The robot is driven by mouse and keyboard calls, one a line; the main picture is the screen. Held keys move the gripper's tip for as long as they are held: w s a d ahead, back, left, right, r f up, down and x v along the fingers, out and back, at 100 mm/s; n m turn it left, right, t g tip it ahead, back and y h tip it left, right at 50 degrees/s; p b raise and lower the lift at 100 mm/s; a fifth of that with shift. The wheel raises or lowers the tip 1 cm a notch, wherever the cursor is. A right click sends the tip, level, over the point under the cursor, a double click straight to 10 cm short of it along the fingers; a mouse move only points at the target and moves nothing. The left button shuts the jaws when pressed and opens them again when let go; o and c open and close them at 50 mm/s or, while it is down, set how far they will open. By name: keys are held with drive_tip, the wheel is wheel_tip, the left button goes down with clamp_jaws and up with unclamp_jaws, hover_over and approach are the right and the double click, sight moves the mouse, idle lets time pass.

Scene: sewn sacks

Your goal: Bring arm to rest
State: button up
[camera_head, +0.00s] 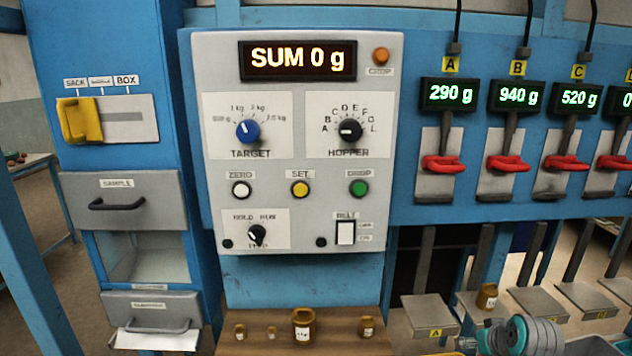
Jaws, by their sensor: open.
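Part of my arm (512,338), a grey and teal joint, shows at the bottom right edge, in front of the small weighing plates. My gripper itself is not in view. The control panel (300,200) stands upright in the middle; its display (297,60) reads SUM 0 g. The blue TARGET knob (248,131) and black HOPPER knob (350,130) are on it. Below them are white, yellow and green buttons and a white BELT switch (346,232).
Red levers (443,164) hang under displays reading 290 g, 940 g and 520 g. A yellow slider (80,120) sits at SACK, above the sample drawer (124,200).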

drive_tip(key=s+a+f+t, duration=0.1)
drive_tip(key=s+a+f, duration=0.4)
drive_tip(key=s+f, duration=0.3)
drive_tip(key=s+a+f+t, duration=0.1)
drive_tip(key=s+a+f, duration=0.4)
drive_tip(key=s+f, duration=0.3)
drive_tip(key=s+a+f+t, duration=0.1)
drive_tip(key=s+a, duration=0.2)
drive_tip(key=s, duration=0.5)
drive_tip(key=s+a+t, duration=0.1)
drive_tip(key=s+a, duration=0.2)
drive_tip(key=s, duration=0.4)
drive_tip(key=s+a+r+t, duration=0.1)
drive_tip(key=s+a+r, duration=0.1)
drive_tip(key=s+r, duration=0.5)
drive_tip(key=s+a+r+t, duration=0.1)
drive_tip(key=s+r, duration=0.6)
drive_tip(key=s, duration=0.7)
drive_tip(key=shift+s+a+r+n+t+y, duration=0.15)
drive_tip(key=shift+s+a+n+t+y, duration=0.15)
drive_tip(key=shift+a+n+t, duration=0.15)
